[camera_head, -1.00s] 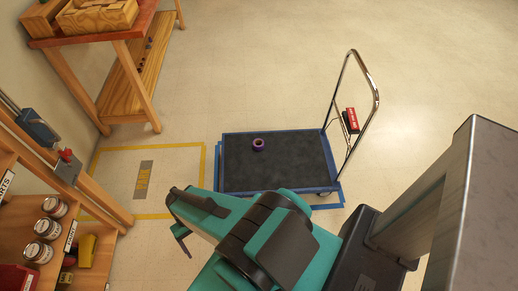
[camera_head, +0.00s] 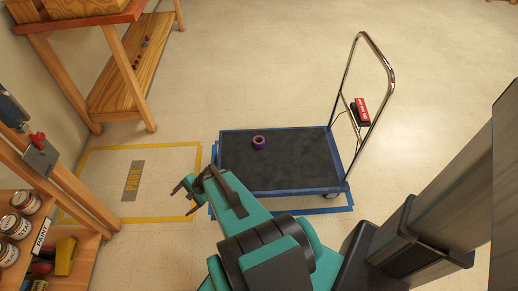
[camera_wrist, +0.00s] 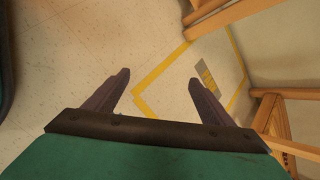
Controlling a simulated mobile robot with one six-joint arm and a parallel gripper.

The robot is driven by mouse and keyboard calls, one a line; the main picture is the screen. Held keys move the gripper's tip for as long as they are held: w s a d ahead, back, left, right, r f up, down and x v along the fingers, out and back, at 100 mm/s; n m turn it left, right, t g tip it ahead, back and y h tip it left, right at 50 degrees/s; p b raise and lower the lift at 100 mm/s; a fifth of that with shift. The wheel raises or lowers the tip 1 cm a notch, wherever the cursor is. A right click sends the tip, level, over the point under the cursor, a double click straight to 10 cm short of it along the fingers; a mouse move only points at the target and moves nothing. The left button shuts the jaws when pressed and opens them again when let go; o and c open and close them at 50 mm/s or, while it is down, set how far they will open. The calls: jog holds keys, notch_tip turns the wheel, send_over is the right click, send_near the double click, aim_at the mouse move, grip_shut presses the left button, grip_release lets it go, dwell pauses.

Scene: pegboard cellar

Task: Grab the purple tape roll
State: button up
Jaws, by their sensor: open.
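The purple tape roll (camera_head: 259,143) lies on the dark deck of a blue-edged platform cart (camera_head: 290,175), left of the deck's middle toward its far side. My gripper (camera_head: 186,188) is open and empty, off the cart's left edge in the head view, to the left of and nearer than the roll. In the wrist view my gripper (camera_wrist: 160,85) shows its two fingers spread apart over bare floor and yellow floor tape. The tape roll is not visible in the wrist view.
The cart's metal handle (camera_head: 375,90) rises at its right, with a red and black item (camera_head: 360,110) by it. A wooden workbench (camera_head: 85,25) stands back left. A shelf with paint cans (camera_head: 15,226) is at near left. Open floor lies beyond the cart.

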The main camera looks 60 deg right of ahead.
jog(key=w+d+f+m+t+h+b, duration=0.25)
jog(key=d+m+b, duration=0.35)
jog(key=d, duration=0.6)
jog(key=m+t+h+b, duration=0.3)
jog(key=m+h+b, duration=0.5)
jog(key=m+b, duration=0.4)
send_near(261, 144)
jog(key=shift+m, duration=0.4)
jog(key=w+a, duration=0.3)
jog(key=a, duration=0.1)
jog(key=w+a+r, duration=0.1)
jog(key=w+a, duration=0.2)
jog(key=a, duration=0.1)
jog(key=w+a+p, duration=0.1)
jog(key=w+a, duration=0.2)
jog(key=a, duration=0.1)
jog(key=shift+w+a+r, duration=0.2)
jog(key=shift+w+a, duration=0.1)
jog(key=shift+a, duration=0.1)
jog(key=s+d+m+h+b, duration=0.1)
jog(key=s+d+m, duration=0.1)
jog(key=d, duration=0.1)
jog(key=s+d+f+m+g+h+b, duration=0.1)
jog(key=s+d+m, duration=0.1)
jog(key=s+d, duration=0.1)
jog(key=s+d+m+h+b, duration=0.1)
jog(key=s+d+m+b, duration=0.1)
jog(key=s+d, duration=0.1)
jog(key=shift+d+f+g, duration=0.35)
jog(key=shift+s+d+h, duration=0.25)
